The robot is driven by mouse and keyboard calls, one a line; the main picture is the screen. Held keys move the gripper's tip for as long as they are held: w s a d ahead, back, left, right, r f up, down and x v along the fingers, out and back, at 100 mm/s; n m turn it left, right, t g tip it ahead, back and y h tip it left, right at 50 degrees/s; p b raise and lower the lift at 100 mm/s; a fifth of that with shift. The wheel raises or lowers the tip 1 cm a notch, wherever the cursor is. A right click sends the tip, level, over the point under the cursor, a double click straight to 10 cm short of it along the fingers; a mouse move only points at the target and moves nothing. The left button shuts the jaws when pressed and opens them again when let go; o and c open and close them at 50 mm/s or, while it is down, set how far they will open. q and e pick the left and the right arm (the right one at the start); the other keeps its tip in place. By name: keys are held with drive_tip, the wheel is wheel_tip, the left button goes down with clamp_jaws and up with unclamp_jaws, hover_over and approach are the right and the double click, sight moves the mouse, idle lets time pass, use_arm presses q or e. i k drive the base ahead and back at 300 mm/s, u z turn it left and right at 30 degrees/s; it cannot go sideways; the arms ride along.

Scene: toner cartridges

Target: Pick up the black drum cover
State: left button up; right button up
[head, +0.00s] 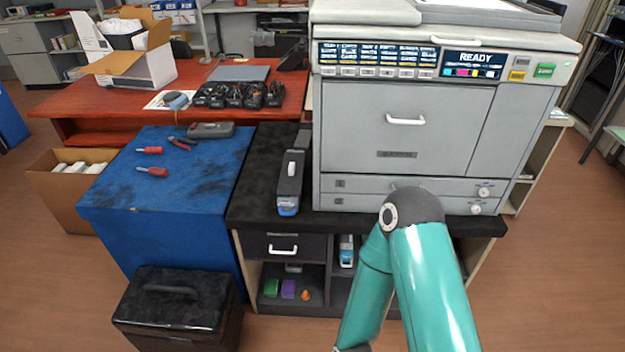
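No part is plainly recognisable as the black drum cover. A long black cartridge-like unit (290,182) with a pale handle on top and a blue front end lies on the black counter (262,165), left of the printer. A dark grey case-like piece (211,130) lies at the back of the blue bench; I cannot tell whether either is the cover. My teal arm reaches in at the lower right, in front of the counter and printer, and hides part of the shelves. Neither gripper is in view.
The large grey printer (350,150) reads READY, its front closed. The blue bench (120,210) holds red-handled tools (152,171). A black lidded box (180,300) stands before it. Open shelves (314,280) under the counter hold small coloured items. A red desk (95,105) stands behind.

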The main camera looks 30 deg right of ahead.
sight(292, 174)
drive_tip(key=u, duration=0.15)
drive_tip(key=i, duration=0.9)
drive_tip(key=z, duration=0.05)
